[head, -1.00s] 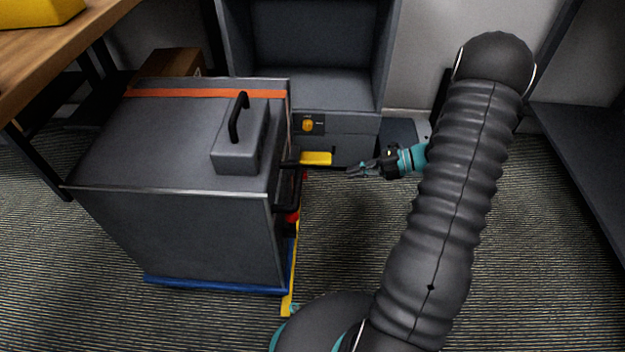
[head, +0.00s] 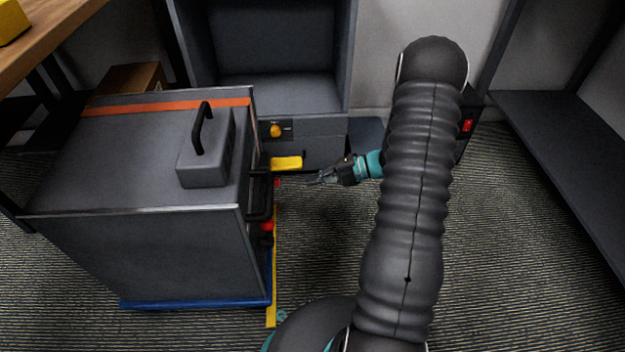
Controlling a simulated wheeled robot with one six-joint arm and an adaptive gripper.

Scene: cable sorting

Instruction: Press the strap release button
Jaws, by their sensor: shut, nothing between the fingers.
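A grey cabinet (head: 140,255) stands at the left with an orange strap (head: 170,107) across its top. On its right side is a round red button (head: 267,226) below a black handle, and a smaller red spot (head: 276,183) shows higher up. I cannot tell which of these is the strap release button. My gripper (head: 318,179) is shut and empty, its fingertips pointing left toward the cabinet's right side. In the picture a gap shows between the fingertips and the smaller red spot; I see no contact.
A grey box with a black handle (head: 205,160) sits on the cabinet. A yellow bar (head: 287,162) and a yellow knob (head: 276,130) show on the unit behind. A dark box with a red switch (head: 467,125) stands behind my arm. Open carpet (head: 500,260) lies at the right.

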